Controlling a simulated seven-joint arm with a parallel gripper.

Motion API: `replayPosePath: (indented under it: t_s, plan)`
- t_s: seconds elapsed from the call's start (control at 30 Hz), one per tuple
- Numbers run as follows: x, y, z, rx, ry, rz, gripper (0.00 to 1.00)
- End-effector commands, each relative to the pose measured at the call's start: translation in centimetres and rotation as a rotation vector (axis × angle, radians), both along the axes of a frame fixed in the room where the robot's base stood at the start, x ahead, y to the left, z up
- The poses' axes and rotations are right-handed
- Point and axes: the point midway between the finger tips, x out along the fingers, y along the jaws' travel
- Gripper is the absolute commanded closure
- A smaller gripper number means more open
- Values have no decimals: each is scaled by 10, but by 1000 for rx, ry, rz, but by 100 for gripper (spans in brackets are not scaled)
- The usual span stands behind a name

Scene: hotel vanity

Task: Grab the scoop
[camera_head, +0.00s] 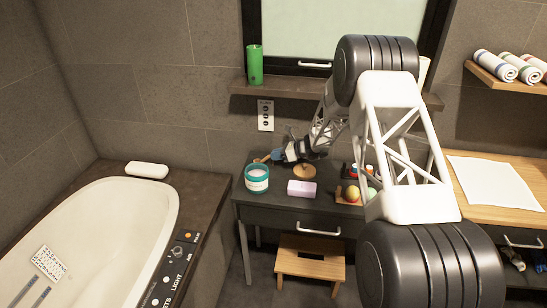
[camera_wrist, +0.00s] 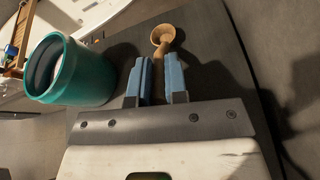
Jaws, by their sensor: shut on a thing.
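The light wooden scoop (camera_wrist: 163,37) is at the tips of my gripper (camera_wrist: 160,62) in the wrist view. In the head view, a small part of the scoop (camera_head: 262,160) shows just left of the blue fingertips of my gripper (camera_head: 277,155), over the dark vanity top (camera_head: 340,211). The fingers are shut on the scoop with a narrow gap between them. The exact contact is partly hidden, and I cannot tell whether the scoop touches the vanity top.
A teal jar (camera_head: 257,180) stands close by; it also shows left of the fingers in the wrist view (camera_wrist: 85,75). A pink block (camera_head: 301,188), a round wooden piece (camera_head: 304,172) and a tray with round items (camera_head: 350,192) are near. A wall lies behind.

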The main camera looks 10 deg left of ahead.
Motion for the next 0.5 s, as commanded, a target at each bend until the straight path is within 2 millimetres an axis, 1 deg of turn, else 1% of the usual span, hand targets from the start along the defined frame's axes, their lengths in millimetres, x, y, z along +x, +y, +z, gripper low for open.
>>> replayPosePath:
  t_s: [0.17,0.27,0.5]
  plan:
    - [0,0,12,0,-2,1,100]
    - [0,0,23,1,-3,0,100]
    - [0,0,59,1,-3,0,100]
